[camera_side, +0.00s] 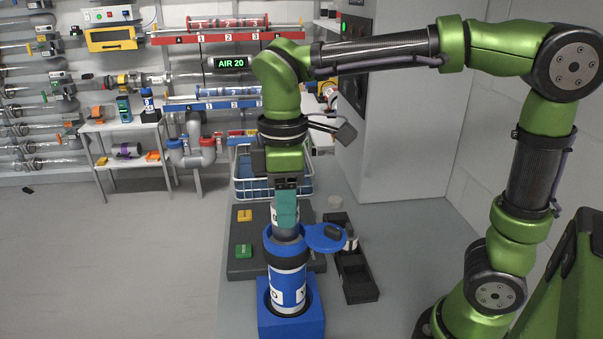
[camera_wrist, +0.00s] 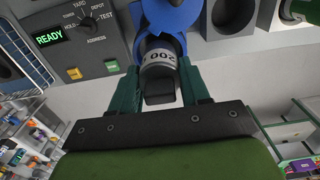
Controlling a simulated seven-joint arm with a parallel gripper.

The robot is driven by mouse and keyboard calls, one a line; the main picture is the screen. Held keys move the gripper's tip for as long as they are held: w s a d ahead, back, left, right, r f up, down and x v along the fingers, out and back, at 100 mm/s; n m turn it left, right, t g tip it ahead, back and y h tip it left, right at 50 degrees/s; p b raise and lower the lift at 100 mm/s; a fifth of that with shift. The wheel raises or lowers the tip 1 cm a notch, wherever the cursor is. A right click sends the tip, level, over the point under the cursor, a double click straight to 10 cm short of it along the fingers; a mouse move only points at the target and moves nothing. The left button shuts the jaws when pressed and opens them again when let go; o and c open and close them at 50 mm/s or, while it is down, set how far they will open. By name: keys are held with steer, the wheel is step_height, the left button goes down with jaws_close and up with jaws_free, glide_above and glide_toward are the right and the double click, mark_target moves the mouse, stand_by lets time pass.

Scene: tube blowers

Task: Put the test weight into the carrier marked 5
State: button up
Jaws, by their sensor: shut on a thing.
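My gripper (camera_side: 285,222) points straight down with its teal fingers shut on the test weight (camera_side: 286,235), a grey cylinder. In the wrist view the weight (camera_wrist: 158,62) sits between the fingertips (camera_wrist: 160,80) and its pale band reads "200". Directly below it in the side view is a blue carrier (camera_side: 287,284), upright in a blue stand (camera_side: 291,325). The weight's lower end is at the carrier's mouth; I cannot tell how deep it is. The carrier's blue lid (camera_side: 319,238) is swung open to the right. Its white band shows partial letters; no 5 is readable.
A dark panel (camera_side: 240,268) behind the carrier bears a yellow block (camera_side: 244,215) and a green block (camera_side: 243,251). A black compartment tray (camera_side: 358,283) stands to the right. A READY display (camera_wrist: 62,36) shows in the wrist view.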

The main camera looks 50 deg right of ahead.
steer(key=shift+f, duration=1.35)
steer(key=o, duration=1.4)
steer(key=shift+c, duration=0.2)
step_height(320, 180, up, 17)
steer(key=shift+f, duration=0.1)
step_height(320, 180, down, 17)
steer(key=shift+r, duration=0.1)
